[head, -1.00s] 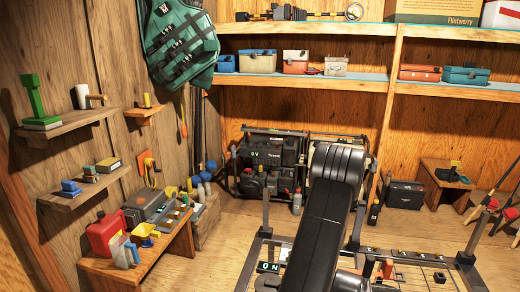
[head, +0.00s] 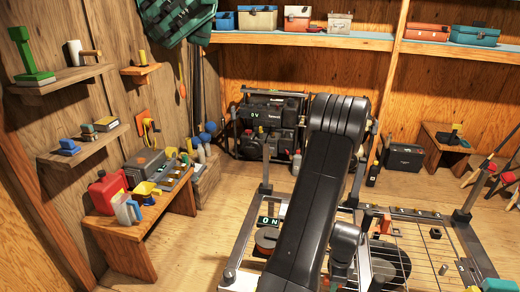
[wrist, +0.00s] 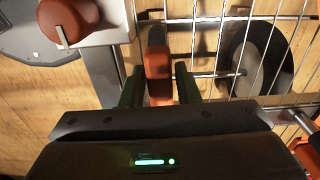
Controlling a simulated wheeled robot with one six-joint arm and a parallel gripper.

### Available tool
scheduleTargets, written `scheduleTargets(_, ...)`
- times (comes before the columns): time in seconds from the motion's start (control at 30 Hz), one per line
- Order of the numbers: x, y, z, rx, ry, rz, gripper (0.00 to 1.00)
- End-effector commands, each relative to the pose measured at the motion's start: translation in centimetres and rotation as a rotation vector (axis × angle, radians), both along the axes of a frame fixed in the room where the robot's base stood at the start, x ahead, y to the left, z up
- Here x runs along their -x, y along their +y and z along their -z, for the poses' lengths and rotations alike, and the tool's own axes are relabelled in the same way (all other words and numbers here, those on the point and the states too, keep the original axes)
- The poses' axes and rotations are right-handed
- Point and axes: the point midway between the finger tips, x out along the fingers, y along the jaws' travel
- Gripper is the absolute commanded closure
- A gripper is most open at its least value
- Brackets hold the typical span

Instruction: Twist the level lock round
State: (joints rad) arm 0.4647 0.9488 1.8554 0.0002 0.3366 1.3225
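In the wrist view an orange-red bar (wrist: 157,62), which looks like the level lock's handle, stands between the two dark green fingers of my gripper (wrist: 159,82). Thin gaps seem to show on both sides of the bar, so the fingers look open around it, not clamped. A round red knob (wrist: 64,18) sits on a pale block at the upper left, apart from the fingers.
The wire-grid frame (head: 447,246) stands on the wooden floor around my arm. A dark disc (wrist: 254,60) lies behind the wires at right in the wrist view. An "ON" display (head: 268,221) is left of my arm. A bench (head: 125,230) with a red can (head: 106,193) is at left.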

Motion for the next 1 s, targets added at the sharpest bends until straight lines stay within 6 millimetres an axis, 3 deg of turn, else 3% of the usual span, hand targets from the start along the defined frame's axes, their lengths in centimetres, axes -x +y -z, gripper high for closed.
scheduleTargets(0.03, 0.0, 0.0, 0.0, 0.000, 0.000, -0.002, 0.61)
scheduleTargets(0.13, 0.0, 0.0, 0.0, 0.000, 0.000, -0.003, 0.42)
scheduleTargets(0.47, 0.0, 0.0, -0.3, 0.000, 0.000, -0.005, 0.42)
scheduleTargets(1.0, 0.0, 0.0, -5.4, 0.000, 0.000, -0.006, 0.42)
